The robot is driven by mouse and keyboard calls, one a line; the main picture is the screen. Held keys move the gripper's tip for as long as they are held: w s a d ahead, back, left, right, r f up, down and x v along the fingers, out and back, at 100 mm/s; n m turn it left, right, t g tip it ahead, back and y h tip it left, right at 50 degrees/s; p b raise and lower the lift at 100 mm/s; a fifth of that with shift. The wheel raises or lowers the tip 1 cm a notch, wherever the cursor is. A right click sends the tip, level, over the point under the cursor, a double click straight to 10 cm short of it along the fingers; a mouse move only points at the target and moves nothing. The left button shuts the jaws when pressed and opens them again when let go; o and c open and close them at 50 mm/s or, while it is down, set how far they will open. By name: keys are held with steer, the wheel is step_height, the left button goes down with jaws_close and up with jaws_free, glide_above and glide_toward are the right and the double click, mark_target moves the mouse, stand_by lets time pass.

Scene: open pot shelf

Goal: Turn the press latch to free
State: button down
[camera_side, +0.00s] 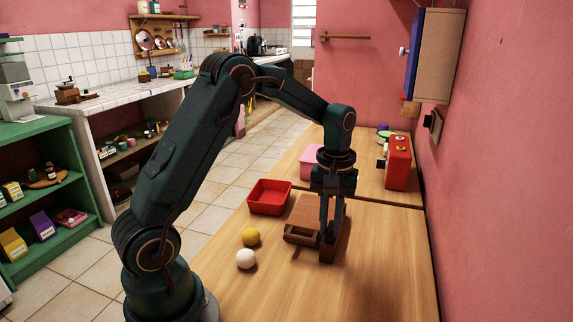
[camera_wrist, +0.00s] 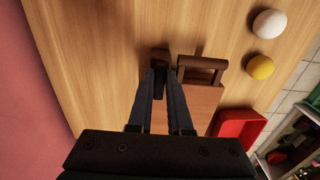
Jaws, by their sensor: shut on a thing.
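The wooden press stands on the table, with a flat brown board (camera_side: 306,208) and a darker frame (camera_side: 300,235) at its near end. The board (camera_wrist: 202,100) and frame (camera_wrist: 204,68) also show in the wrist view. A dark brown upright piece, seemingly the press latch (camera_wrist: 160,55), is at my fingertips, beside the frame. My gripper (camera_side: 330,232) points down at the right side of the press and is shut on this piece; in the wrist view my gripper (camera_wrist: 160,76) partly hides it. I cannot tell how far the latch is turned.
A red tray (camera_side: 269,197) stands behind and left of the press. A yellow ball (camera_side: 251,237) and a white ball (camera_side: 246,259) lie left of it. A red box (camera_side: 398,162) and a pink container (camera_side: 311,169) stand farther back. The table's right front is clear, beside the pink wall.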

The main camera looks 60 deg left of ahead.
steer(key=shift+m, duration=0.3)
steer(key=m, duration=0.3)
steer(key=shift+m, duration=0.3)
steer(key=m, duration=0.4)
steer(key=shift+m, duration=0.3)
steer(key=m, duration=0.4)
steer(key=shift+m, duration=0.3)
steer(key=shift+r+m, duration=0.1)
steer(key=shift+m, duration=2.1)
steer(key=c, duration=0.8)
jaws_free()
steer(key=shift+c, duration=0.2)
